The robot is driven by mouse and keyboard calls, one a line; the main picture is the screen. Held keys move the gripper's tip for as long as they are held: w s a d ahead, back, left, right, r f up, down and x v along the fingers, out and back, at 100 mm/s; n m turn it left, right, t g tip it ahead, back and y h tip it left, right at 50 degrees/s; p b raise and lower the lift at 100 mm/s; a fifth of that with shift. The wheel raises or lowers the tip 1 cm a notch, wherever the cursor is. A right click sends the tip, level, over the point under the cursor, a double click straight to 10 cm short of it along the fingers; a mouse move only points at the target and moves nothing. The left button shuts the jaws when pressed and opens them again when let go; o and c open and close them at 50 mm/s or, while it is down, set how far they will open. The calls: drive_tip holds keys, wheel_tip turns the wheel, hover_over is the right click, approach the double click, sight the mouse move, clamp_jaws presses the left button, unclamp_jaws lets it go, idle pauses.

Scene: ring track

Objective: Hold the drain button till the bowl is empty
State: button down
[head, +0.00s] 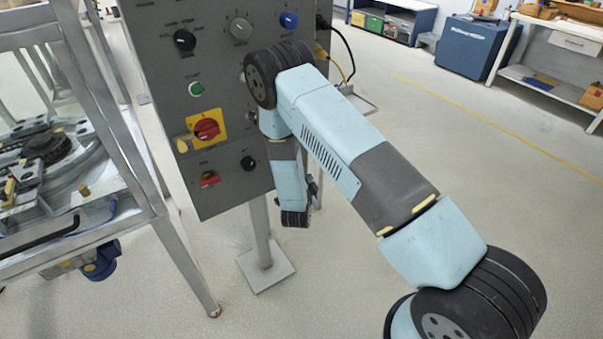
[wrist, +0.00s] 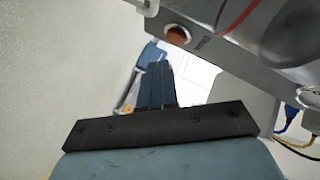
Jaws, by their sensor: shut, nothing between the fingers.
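A grey control panel (head: 225,150) carries a green round button (head: 196,89), a red knob on a yellow plate (head: 207,129), a red switch (head: 209,179) and several dials. Its labels are too small to read, so I cannot tell which control is the drain button. My gripper (wrist: 158,66) is shut and empty in the wrist view. In the head view it is mostly hidden behind my arm, which hangs in front of the panel's right side. An orange-brown round button (wrist: 178,36) in a pale ring shows beyond the fingertips, apart from them. I cannot make out the bowl.
A metal frame stand (head: 150,205) with machine parts is at the left. The panel stands on a post with a square foot (head: 266,266). Blue and yellow cables (wrist: 292,128) hang near the panel. The floor to the right is clear, with benches and a blue cabinet (head: 472,48) behind.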

drive_tip(key=shift+s+d, duration=0.6)
drive_tip(key=shift+s, duration=0.25)
drive_tip(key=shift+s+d, duration=0.55)
drive_tip(key=shift+s, duration=0.3)
